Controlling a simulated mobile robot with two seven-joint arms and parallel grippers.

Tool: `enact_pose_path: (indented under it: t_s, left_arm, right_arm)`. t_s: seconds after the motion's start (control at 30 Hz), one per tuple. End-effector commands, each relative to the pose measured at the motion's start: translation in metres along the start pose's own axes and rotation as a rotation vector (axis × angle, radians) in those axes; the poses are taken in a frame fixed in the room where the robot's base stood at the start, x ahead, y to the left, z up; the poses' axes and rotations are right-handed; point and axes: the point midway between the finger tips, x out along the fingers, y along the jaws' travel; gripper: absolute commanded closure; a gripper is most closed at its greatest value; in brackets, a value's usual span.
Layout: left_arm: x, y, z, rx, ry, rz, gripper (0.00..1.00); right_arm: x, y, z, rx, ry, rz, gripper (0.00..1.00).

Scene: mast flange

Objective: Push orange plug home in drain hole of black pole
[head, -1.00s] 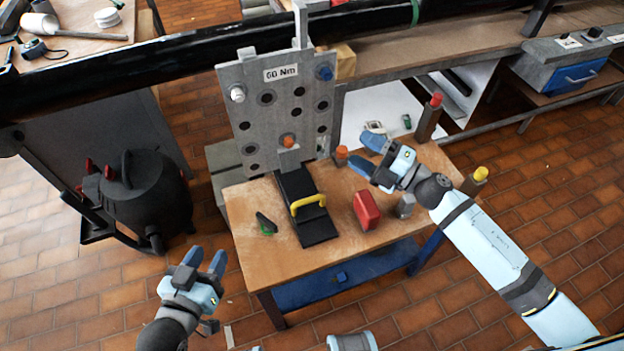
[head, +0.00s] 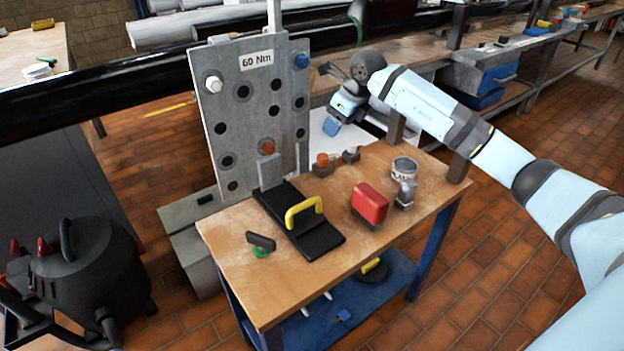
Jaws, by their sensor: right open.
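The black pole (head: 130,86) runs across the back, partly hidden behind the grey flange plate (head: 236,125) marked "60 Nm". I cannot make out its drain hole. An orange piece (head: 322,159) on a dark base stands on the table beside the plate. I cannot tell whether either is the plug. My right gripper (head: 333,126) is open, beyond the table's back edge and right of the plate, blue fingertip pointing down. It looks empty. My left gripper is out of view.
The wooden table (head: 225,228) holds a black mat with a yellow handle (head: 304,210), a red box (head: 369,203), a grey cup (head: 404,168) and a green-and-black tool (head: 261,244). A black vacuum-like drum (head: 85,265) stands on the floor at left.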

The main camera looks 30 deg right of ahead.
Motion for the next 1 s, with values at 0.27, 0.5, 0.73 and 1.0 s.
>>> enact_pose_path:
  t_s: [0.27,0.5,0.73,1.0]
  left_arm:
    - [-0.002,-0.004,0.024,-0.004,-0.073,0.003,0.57]
    - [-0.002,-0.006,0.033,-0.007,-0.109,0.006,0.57]
    - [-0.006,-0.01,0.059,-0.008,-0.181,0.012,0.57]
    - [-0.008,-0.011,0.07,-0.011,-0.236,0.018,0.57]
  right_arm:
    - [0.058,0.002,-0.001,0.0,0.0,0.006,0.36]
    - [0.08,0.002,-0.001,-0.001,-0.001,0.005,0.36]
    - [0.112,0.0,-0.007,0.0,-0.001,0.007,0.36]
    - [0.131,-0.001,-0.005,0.0,-0.002,0.005,0.36]
